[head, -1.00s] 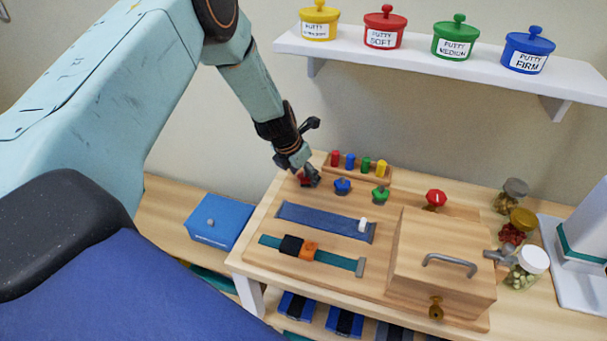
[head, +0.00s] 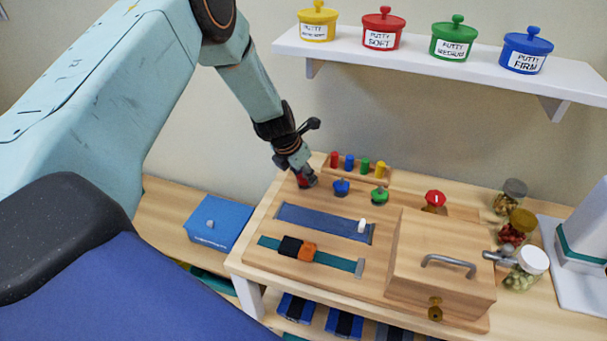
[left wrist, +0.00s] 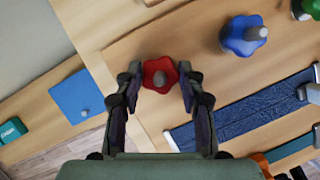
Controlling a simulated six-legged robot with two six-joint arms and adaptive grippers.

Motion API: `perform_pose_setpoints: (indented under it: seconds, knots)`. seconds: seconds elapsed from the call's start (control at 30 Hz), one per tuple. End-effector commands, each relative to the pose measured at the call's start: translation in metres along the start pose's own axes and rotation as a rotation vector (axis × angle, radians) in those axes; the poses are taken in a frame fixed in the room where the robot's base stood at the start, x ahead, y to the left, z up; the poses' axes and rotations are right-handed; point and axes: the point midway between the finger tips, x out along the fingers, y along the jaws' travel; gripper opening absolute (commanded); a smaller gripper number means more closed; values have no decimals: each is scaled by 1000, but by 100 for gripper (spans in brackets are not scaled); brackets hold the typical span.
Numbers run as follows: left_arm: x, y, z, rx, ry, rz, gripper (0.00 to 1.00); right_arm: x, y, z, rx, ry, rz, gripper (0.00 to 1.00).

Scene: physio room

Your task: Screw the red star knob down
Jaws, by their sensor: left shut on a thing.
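The red star knob (left wrist: 159,75) sits between the two fingers of my left gripper (left wrist: 160,83) in the left wrist view, its grey centre post showing. In the head view the red knob (head: 305,182) shows partly under my left gripper (head: 303,177), at the far left of the wooden board (head: 262,215). The gripper points down and is shut on the knob's sides. My right gripper is out of view.
A blue star knob (head: 341,187) and a green one (head: 379,195) stand to the right. Behind them is a peg rack (head: 373,172). A wooden box (head: 440,255) is at right, and a blue box (head: 218,222) at left. A putty shelf (head: 430,65) hangs above.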

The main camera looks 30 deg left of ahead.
Motion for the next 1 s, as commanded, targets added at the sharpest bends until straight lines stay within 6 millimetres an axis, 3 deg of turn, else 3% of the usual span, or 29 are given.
perform_pose_setpoints:
  seconds: [0.27,1.0]
  knots:
    - [3,2,-3,146,1,-64,7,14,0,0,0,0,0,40]
    - [4,6,0,796,2,-331,7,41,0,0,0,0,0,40]
